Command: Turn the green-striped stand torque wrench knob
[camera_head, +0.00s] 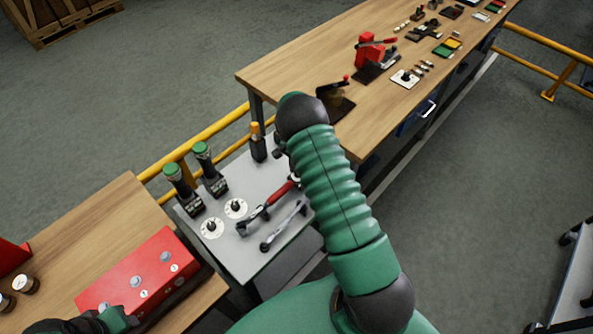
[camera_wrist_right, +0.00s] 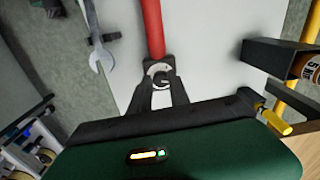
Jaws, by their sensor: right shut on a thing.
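The torque wrench has a red handle (camera_head: 281,191) and lies on the light grey stand top (camera_head: 245,255), its dark head (camera_head: 245,227) toward the lower left. In the right wrist view its red shaft (camera_wrist_right: 152,28) runs down to a round grey knob (camera_wrist_right: 159,72). My right gripper (camera_wrist_right: 160,85) is shut on this knob, one finger on each side. In the head view my green right arm hides the knob and most of this gripper. My left gripper (camera_head: 113,321) is at the bottom left, partly cut off. No green stripe on the stand is clearly visible.
An open-end wrench (camera_head: 284,226) lies beside the torque wrench; it also shows in the wrist view (camera_wrist_right: 100,55). Green-capped tools (camera_head: 203,152), white dials (camera_head: 235,208) and an orange-topped tool (camera_head: 257,141) stand nearby. Yellow rails (camera_head: 205,135) and a long workbench (camera_head: 300,60) lie beyond.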

